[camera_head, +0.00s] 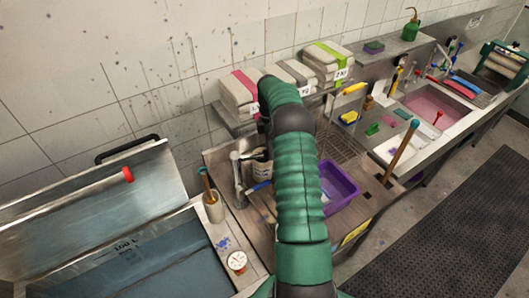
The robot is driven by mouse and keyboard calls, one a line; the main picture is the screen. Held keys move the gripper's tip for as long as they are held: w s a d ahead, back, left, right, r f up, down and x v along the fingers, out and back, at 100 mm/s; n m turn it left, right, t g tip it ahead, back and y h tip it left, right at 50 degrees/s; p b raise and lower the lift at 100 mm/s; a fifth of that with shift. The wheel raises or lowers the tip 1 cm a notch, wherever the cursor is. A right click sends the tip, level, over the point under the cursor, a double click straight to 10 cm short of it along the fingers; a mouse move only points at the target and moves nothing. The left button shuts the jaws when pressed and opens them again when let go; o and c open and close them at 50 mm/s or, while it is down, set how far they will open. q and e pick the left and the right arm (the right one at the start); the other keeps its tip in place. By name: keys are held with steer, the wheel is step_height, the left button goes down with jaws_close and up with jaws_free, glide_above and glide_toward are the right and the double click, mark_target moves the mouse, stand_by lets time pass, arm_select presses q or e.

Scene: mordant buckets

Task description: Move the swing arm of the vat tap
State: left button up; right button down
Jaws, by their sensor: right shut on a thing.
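The vat tap (238,178) is a grey metal upright with a bent top, standing at the left of the steel sink unit beside the vat. Its swing arm (248,155) reaches right from the top towards my right arm, which hides its far part. My right arm, green with dark joints, rises through the middle of the view and bends down at its far end. My right gripper (263,137) is small and partly covered there, beside the tap. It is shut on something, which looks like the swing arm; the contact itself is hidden. My left gripper is not in view.
The open steel vat (185,262) lies at left, its lid (80,215) raised. A pot with a brush (213,208) and a round white tub (237,261) stand on its edge. A purple basin (338,187) sits right of my arm. Folded cloth stacks (328,58) fill the shelf behind.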

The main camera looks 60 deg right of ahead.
steer(key=shift+w+d+r+n, duration=0.1)
steer(key=shift+w+d+n, duration=0.2)
steer(key=shift+d+n, duration=0.15)
steer(key=shift+d, duration=0.1)
steer(key=c, duration=1.2)
jaws_free()
steer(key=shift+o, duration=0.7)
